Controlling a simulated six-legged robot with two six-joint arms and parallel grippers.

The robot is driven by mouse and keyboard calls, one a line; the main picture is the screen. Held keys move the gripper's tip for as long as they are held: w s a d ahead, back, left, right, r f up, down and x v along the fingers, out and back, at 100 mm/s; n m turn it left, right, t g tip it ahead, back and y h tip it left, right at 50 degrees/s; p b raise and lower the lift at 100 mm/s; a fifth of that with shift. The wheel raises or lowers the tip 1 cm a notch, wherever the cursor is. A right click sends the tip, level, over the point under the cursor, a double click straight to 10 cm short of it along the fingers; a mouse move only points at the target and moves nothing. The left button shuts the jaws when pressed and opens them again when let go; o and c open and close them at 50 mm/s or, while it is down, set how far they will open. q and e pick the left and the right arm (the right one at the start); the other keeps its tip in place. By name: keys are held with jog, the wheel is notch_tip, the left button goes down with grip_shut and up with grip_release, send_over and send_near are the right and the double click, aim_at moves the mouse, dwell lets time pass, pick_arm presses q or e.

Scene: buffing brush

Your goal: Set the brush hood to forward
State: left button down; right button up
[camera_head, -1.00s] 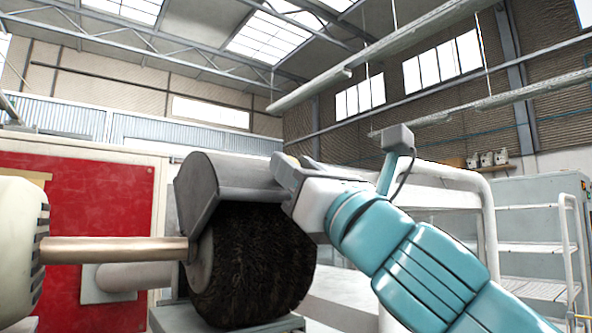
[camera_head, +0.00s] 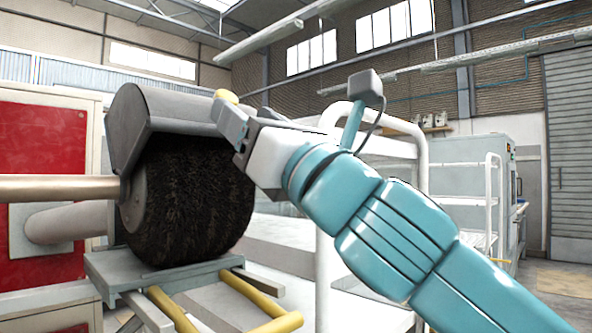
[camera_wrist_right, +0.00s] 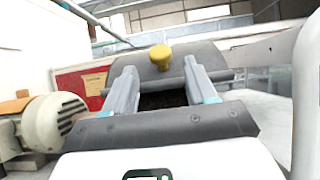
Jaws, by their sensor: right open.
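The brush hood (camera_head: 165,112) is a dark grey curved cover over the top of the round black-bristled brush (camera_head: 190,200). A yellow knob (camera_head: 227,96) stands at the hood's right side. In the right wrist view the knob (camera_wrist_right: 160,55) shows on the grey hood (camera_wrist_right: 182,62). My right gripper (camera_head: 230,118) is at the hood's right side, close to the knob. In the wrist view its two fingers (camera_wrist_right: 160,66) are apart, with the knob between and just beyond their tips. Contact cannot be told. My left gripper is out of view.
A metal shaft (camera_head: 60,188) enters the brush from the left. A cream motor housing (camera_wrist_right: 52,122) shows in the wrist view. A grey stand with yellow bars (camera_head: 245,290) lies below the brush. White rails (camera_head: 425,160) stand behind my right arm.

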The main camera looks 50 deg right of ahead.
jog(key=p+v, duration=0.1)
jog(key=v, duration=1.1)
